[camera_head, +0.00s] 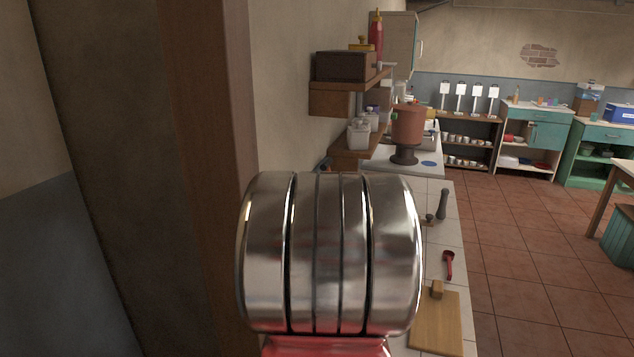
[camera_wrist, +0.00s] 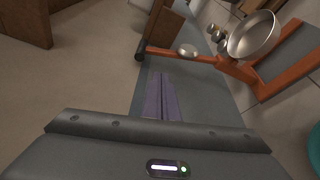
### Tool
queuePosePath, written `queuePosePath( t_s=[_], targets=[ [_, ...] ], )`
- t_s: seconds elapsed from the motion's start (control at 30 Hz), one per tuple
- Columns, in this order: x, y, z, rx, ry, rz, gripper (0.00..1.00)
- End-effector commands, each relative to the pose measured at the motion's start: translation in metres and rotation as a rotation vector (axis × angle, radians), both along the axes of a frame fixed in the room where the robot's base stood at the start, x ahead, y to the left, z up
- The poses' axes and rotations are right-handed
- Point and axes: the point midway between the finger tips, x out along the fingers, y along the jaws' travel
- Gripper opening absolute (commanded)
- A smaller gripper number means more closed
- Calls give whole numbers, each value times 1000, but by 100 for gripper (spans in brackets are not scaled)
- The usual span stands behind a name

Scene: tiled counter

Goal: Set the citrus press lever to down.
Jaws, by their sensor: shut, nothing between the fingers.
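My gripper shows in the wrist view as two purplish-grey fingers (camera_wrist: 161,97), held together with nothing between them. I cannot make out the citrus press or its lever for sure in either view. In the head view, a dark upright handle-like piece (camera_head: 442,204) and a small red piece with a raised end (camera_head: 448,265) stand on the tiled counter (camera_head: 446,237); I cannot tell if either belongs to the press. My gripper does not show in the head view, so its distance from them is unclear.
A large shiny ribbed cylinder (camera_head: 328,255) over red hides much of the counter. A cutting board (camera_head: 434,325) lies at the near end. A brown pot (camera_head: 408,124) stands farther back. In the wrist view, a metal bowl (camera_wrist: 252,36) sits near orange bars.

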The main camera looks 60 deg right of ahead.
Motion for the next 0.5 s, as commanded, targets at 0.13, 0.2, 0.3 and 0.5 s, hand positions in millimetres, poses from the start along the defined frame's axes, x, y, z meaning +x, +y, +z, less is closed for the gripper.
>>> queuePosePath(
  t_s=[0.13,0.2,0.3,0.5],
  targets=[
    [-3,-1,0,0,0,-4,0],
    [-4,-2,0,0,1,-7,0],
    [-7,-3,0,0,0,-11,0],
    [-7,-7,-1,1,1,-14,0]
  ],
)
